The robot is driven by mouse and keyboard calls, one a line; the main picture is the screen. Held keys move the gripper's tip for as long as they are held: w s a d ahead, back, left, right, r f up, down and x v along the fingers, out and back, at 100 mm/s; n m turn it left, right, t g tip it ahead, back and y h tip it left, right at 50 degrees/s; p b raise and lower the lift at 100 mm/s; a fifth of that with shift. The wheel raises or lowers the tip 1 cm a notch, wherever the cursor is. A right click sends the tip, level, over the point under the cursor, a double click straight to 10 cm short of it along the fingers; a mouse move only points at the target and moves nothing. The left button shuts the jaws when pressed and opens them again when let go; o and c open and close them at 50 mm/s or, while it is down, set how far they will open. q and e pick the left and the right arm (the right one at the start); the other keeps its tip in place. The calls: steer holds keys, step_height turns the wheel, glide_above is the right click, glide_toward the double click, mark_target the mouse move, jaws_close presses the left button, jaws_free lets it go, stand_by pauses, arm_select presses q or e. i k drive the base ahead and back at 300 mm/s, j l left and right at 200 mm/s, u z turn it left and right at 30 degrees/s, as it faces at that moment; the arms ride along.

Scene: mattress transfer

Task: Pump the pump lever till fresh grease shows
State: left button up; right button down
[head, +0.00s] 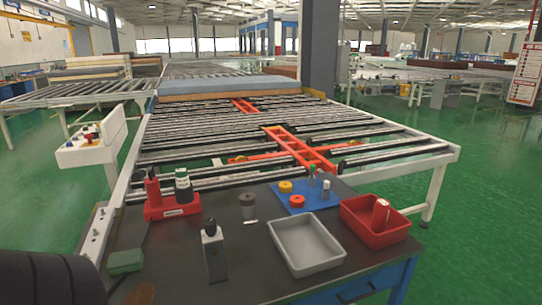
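I cannot make out a pump lever or any grease for certain. A red holder (172,211) on the bench carries a red bottle (153,188) and a dark bottle with a white label (183,186). Small bolts or fittings (95,235) sit on the pale frame at the bench's left edge. Neither gripper shows. A black ribbed shape fills the lower left corner; I cannot tell what it is.
A grey tray (279,235), a red bin (347,220) with a red bottle, and a blue mat (273,201) with rings and small bottles occupy the right. A green block (126,261) lies front left. The roller conveyor (240,140) and control box (92,145) stand behind.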

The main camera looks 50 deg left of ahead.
mark_target(138, 175)
steer(key=j+u, duration=0.1)
steer(key=u, duration=0.4)
steer(key=j+u, duration=0.1)
steer(key=u, duration=0.35)
steer(key=i+u, duration=0.1)
steer(key=u, duration=0.4)
steer(key=j+u, duration=0.1)
steer(key=u, duration=0.35)
steer(key=i+u, duration=0.15)
steer(key=u, duration=0.35)
steer(key=k+j, duration=0.1)
steer(key=j, duration=0.25)
steer(key=k+j, duration=0.1)
steer(key=j, duration=0.2)
